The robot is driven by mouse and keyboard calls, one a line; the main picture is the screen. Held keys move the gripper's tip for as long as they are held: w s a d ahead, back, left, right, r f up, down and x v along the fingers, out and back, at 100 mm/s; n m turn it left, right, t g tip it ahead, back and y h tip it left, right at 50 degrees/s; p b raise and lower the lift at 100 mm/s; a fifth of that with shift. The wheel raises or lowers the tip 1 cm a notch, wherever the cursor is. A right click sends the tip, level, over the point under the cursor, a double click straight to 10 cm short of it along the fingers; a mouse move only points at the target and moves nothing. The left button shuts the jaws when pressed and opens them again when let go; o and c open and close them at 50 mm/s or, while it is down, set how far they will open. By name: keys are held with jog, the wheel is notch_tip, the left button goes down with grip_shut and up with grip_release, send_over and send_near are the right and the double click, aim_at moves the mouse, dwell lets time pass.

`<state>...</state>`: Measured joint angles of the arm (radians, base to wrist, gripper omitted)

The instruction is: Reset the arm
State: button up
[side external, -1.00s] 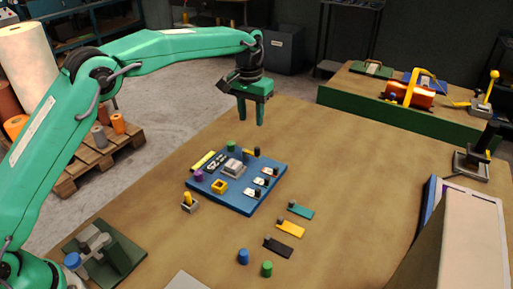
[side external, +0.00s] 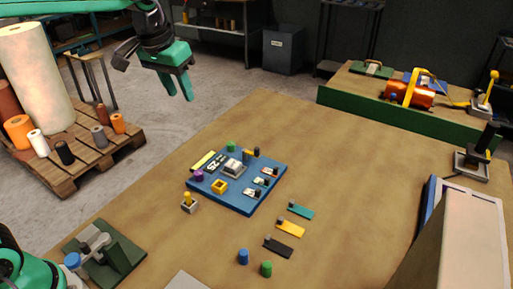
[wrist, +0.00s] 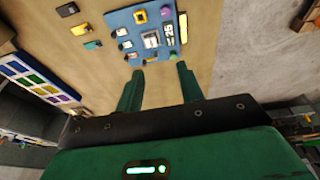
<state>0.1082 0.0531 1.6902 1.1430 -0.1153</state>
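My gripper (side external: 179,86) is green and hangs high at the upper left in the side view, off beyond the table's far left edge. Its two fingers are apart with nothing between them. In the wrist view the gripper (wrist: 160,80) also shows its fingers spread and empty. The blue board (side external: 237,206) lies on the table, below and to the right of my gripper in the side view. It carries several small parts, a grey block and a plate marked 25. The board also shows at the top of the wrist view (wrist: 112,20).
Teal (side external: 301,211), yellow (side external: 291,229) and black (side external: 279,248) tags lie right of the board. Blue (side external: 243,257) and green (side external: 267,269) pegs stand near the front. A pale box (side external: 465,235) stands at right. A pallet (side external: 85,160) with rolls is on the floor.

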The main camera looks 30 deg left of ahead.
jog(key=s+a+f+t, duration=0.1)
jog(key=s+a+f, duration=0.1)
jog(key=s, duration=0.8)
jog(key=s+a+f+t, duration=0.1)
jog(key=s+a+f, duration=0.1)
jog(key=s, duration=0.9)
jog(key=shift+a+f+t, duration=0.3)
jog(key=shift+a+f, duration=0.05)
jog(key=shift+f, duration=0.4)
